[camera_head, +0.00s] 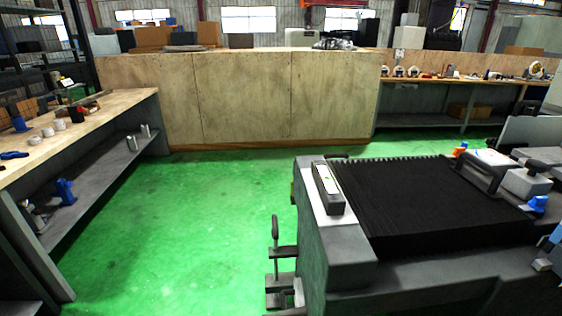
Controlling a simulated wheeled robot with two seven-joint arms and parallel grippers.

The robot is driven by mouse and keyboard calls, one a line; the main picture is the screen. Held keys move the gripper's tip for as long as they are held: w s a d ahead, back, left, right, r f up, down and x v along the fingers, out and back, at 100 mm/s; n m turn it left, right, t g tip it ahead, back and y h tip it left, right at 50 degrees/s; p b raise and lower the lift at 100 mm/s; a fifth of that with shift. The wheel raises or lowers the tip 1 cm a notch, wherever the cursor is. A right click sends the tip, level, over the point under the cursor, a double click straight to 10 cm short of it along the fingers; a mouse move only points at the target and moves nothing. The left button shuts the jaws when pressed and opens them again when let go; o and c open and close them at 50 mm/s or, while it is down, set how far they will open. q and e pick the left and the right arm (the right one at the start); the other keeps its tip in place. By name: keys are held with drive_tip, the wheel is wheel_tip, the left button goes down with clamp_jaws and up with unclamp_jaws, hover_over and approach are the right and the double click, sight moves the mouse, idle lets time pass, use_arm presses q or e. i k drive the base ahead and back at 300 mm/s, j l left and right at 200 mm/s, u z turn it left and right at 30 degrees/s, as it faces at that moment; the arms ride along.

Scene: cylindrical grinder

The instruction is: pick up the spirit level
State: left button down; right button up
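A short dark bar with a pale strip along its top, which looks like the spirit level (328,190), lies on the grey left end of the grinder (349,244). It lies lengthwise away from me, just left of the black ribbed cover. Nothing is seen holding it. Neither of my grippers is in view.
The black bellows cover (420,198) fills the grinder top right of the bar. A lever handle (275,232) sticks out at the grinder's left side. A workbench (110,101) with loose items stands at left. Green floor (190,220) between is clear.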

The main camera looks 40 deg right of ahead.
sight(334, 202)
drive_tip(key=z, duration=1.5)
